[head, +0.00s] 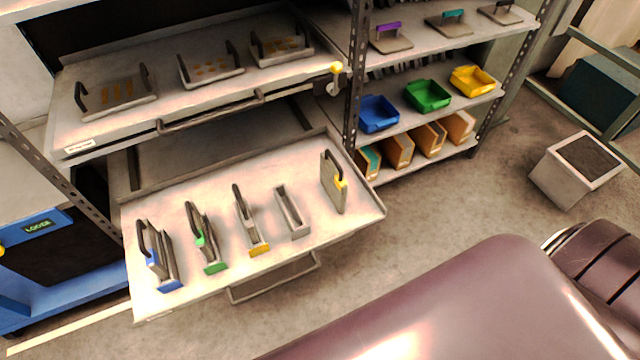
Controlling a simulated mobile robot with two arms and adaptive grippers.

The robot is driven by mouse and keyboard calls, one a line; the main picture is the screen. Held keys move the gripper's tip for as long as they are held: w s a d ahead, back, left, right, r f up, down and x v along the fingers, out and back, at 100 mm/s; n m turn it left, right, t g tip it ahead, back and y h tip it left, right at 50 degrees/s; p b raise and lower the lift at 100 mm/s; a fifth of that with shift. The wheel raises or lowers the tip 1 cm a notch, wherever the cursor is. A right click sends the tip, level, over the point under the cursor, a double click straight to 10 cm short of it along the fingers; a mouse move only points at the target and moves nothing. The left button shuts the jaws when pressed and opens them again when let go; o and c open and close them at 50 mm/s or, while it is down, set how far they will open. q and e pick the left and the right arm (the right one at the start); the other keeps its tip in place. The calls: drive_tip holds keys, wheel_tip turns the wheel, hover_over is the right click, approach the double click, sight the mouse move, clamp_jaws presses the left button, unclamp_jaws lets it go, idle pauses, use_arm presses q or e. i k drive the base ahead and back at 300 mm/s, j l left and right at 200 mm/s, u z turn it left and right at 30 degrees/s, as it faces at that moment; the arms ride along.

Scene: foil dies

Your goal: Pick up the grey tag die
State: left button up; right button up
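Several dies with dark handles stand in a row on the lower pulled-out drawer (205,303). One has a blue tag (170,286), one a green tag (215,267), one a yellow tag (259,248). Right of them is a narrow grey holder (292,212) that looks empty, with a grey front end. I cannot tell any die with a clear grey tag. Neither of my grippers is in view.
The upper drawer (205,110) holds three flat dies with handles and overhangs the lower drawer's back. The rack at right holds handled plates (390,40), blue (378,114), green (428,96) and yellow (473,81) bins, and boxes. A grey box (566,182) stands on the floor.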

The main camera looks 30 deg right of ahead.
sight(248, 222)
drive_tip(key=k+j+z, duration=0.15)
drive_tip(key=j, duration=0.2)
drive_tip(key=j+z, duration=0.1)
drive_tip(key=j, duration=0.3)
drive_tip(key=k+j+z, duration=0.15)
drive_tip(key=j, duration=0.2)
drive_tip(key=k+j+z, duration=0.15)
drive_tip(key=j, duration=0.2)
drive_tip(key=k+j+z, duration=0.1)
drive_tip(key=k+j, duration=0.1)
drive_tip(key=j, duration=0.1)
